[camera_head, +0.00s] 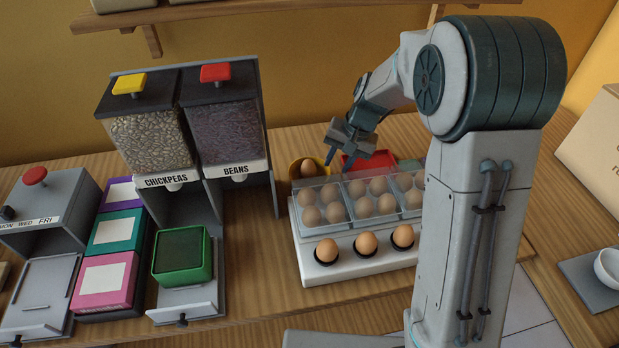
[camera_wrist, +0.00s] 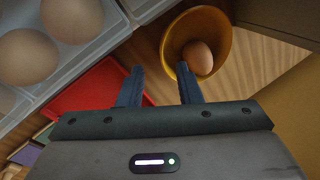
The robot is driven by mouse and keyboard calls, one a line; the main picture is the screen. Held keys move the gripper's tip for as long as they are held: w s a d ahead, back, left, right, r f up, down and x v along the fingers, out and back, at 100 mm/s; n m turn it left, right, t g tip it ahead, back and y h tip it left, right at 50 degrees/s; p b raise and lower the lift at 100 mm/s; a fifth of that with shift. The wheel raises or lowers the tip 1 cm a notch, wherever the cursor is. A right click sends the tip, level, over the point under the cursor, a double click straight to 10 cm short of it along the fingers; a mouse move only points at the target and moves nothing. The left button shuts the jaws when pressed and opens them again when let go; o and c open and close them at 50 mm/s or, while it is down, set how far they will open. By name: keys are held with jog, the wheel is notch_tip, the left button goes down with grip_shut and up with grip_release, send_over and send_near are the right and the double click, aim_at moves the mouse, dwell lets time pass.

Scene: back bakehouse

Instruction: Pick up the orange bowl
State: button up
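The orange bowl (camera_head: 293,171) stands behind the clear egg rack (camera_head: 335,184), which hides its lower part. A brown egg (camera_head: 308,168) lies in the bowl. In the wrist view the bowl (camera_wrist: 225,42) is at upper right, with the egg (camera_wrist: 198,57) inside. My gripper (camera_head: 346,156) is above the area behind the rack, to the right of the bowl. In the wrist view my gripper (camera_wrist: 160,75) has its fingers apart with nothing between them. The right fingertip overlaps the bowl's lower left edge in this view; I cannot tell if they touch.
A red tray-like thing (camera_wrist: 95,95) lies left of the fingers in the wrist view. The chickpea dispenser (camera_head: 148,140) and bean dispenser (camera_head: 228,132) stand left of the bowl. A green-rimmed container (camera_head: 207,256) sits below them. A wall shelf (camera_head: 190,13) runs above.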

aim_at(330, 172)
jog(key=shift+w+a+x, duration=0.1)
jog(key=shift+w+x, duration=0.05)
jog(key=shift+x, duration=0.8)
jog(key=shift+w+a+x, duration=0.1)
jog(key=shift+w+x, duration=0.05)
jog(key=shift+x, duration=0.75)
jog(key=shift+w+a+x, duration=0.1)
jog(key=shift+w+x, duration=0.05)
jog(key=shift+x, duration=0.8)
jog(key=shift+d+r, duration=0.1)
grip_shut()
